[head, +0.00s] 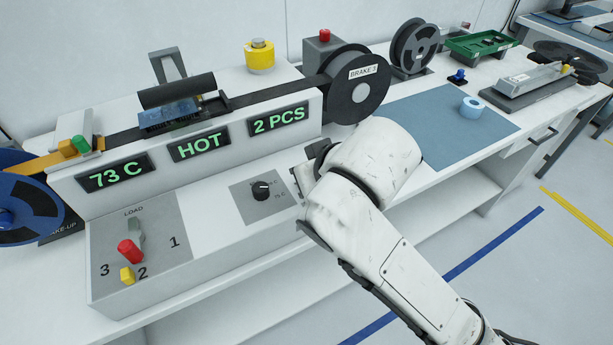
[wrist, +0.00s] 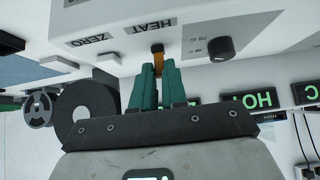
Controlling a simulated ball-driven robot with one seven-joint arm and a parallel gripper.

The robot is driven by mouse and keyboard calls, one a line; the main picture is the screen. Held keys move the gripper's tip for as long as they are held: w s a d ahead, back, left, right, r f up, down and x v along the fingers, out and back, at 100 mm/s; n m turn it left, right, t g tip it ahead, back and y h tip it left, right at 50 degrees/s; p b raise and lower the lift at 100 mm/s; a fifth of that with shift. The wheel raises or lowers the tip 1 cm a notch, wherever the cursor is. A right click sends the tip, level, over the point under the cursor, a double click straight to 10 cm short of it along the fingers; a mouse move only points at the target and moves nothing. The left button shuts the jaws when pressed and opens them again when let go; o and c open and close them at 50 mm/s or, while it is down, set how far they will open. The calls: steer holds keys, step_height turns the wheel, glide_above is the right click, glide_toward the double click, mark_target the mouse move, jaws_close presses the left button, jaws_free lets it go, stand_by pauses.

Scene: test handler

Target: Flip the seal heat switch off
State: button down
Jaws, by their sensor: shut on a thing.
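In the wrist view, a panel label reads HEAT (wrist: 153,24), and the seal heat switch (wrist: 158,57) sits beside it with an orange-brown lever. My gripper (wrist: 159,68) has two green fingers closed around this lever, their tips near the panel face. Which way the lever is tipped I cannot tell. In the head view my arm covers the switch and most of my gripper, at the right end of the lower panel. A display (head: 199,146) there reads HOT, another (head: 115,173) reads 73 C.
A black temperature knob (head: 261,190) is close to the left of my gripper in the head view. A ZERO label (wrist: 95,42) is beside HEAT. A red-handled LOAD lever (head: 130,251) is at lower left, and a black reel (head: 356,90) is behind my arm. A blue mat (head: 440,115) lies right.

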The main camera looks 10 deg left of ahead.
steer(key=shift+s+d+f+t+y+b, duration=0.35)
steer(key=shift+t+y+b, duration=0.2)
steer(key=shift+b, duration=0.45)
steer(key=shift+a, duration=0.1)
steer(key=c, duration=1.2)
jaws_free()
steer(key=shift+o, duration=0.2)
steer(key=shift+r, duration=0.15)
steer(key=v, duration=1)
steer(key=shift+s+p, duration=0.3)
steer(key=shift+p, duration=0.15)
